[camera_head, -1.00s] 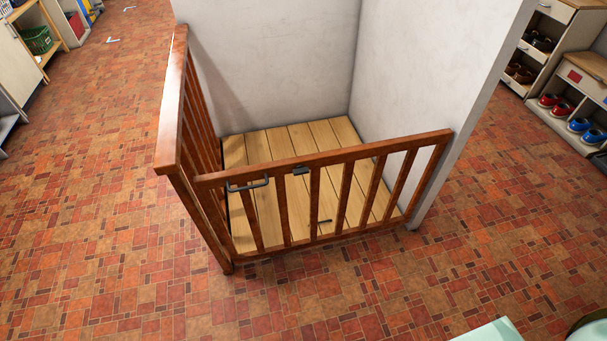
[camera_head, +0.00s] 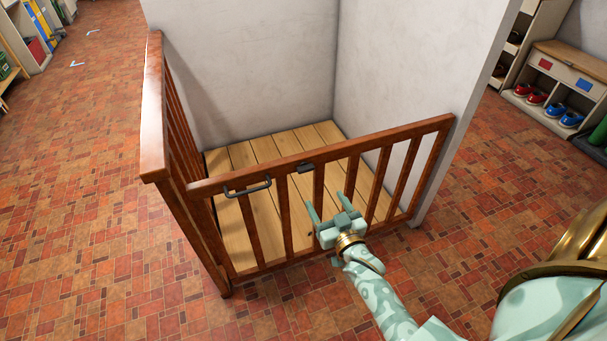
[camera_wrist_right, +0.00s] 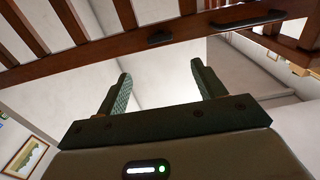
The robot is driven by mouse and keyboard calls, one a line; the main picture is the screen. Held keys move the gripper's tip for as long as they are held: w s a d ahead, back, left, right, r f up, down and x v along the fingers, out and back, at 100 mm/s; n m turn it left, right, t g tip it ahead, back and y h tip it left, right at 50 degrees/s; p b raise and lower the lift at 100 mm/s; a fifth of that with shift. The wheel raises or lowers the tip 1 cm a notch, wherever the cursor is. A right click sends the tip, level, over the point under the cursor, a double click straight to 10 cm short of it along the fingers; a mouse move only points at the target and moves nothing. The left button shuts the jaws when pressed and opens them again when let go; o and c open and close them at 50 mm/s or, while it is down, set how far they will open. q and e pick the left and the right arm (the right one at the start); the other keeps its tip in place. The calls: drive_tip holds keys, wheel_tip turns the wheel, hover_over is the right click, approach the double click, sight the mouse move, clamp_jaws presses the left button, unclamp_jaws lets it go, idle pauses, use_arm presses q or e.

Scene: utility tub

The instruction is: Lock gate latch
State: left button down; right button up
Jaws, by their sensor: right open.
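The wooden gate (camera_head: 330,153) stands across the corner enclosure, its left end at the railing post. A dark metal handle (camera_head: 248,187) is on the top rail near that end. A small dark latch piece (camera_head: 306,168) is on the same rail to its right. My right gripper (camera_head: 327,210) is open and empty, in front of the gate bars, below and right of the latch piece. In the right wrist view the open fingers (camera_wrist_right: 160,85) point toward the gate's underside, with the latch piece (camera_wrist_right: 159,38) and handle (camera_wrist_right: 247,20) above them. My left gripper is not in view.
A wooden side railing (camera_head: 153,110) runs back along the enclosure's left. A white wall (camera_head: 415,90) stands at the gate's right end. The shoe shelf (camera_head: 560,85) is at the far right. Tiled floor (camera_head: 80,220) is clear to the left.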

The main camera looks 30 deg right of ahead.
drive_tip(key=b, duration=0.2)
approach(307, 170)
drive_tip(key=w, duration=0.3)
drive_tip(key=x, duration=0.1)
drive_tip(key=b+x, duration=0.1)
drive_tip(key=x, duration=0.1)
drive_tip(key=b+x, duration=0.1)
drive_tip(key=x, duration=0.1)
drive_tip(key=shift+d+f, duration=0.25)
drive_tip(key=shift+d, duration=0.15)
drive_tip(key=shift+w+d+r, duration=0.1)
drive_tip(key=shift+w+d, duration=0.05)
drive_tip(key=shift+w, duration=0.4)
drive_tip(key=shift+r, duration=0.1)
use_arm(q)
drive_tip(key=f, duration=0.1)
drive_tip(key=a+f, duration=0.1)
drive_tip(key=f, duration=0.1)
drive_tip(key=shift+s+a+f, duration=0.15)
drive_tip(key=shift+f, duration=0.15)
use_arm(e)
drive_tip(key=c, duration=1)
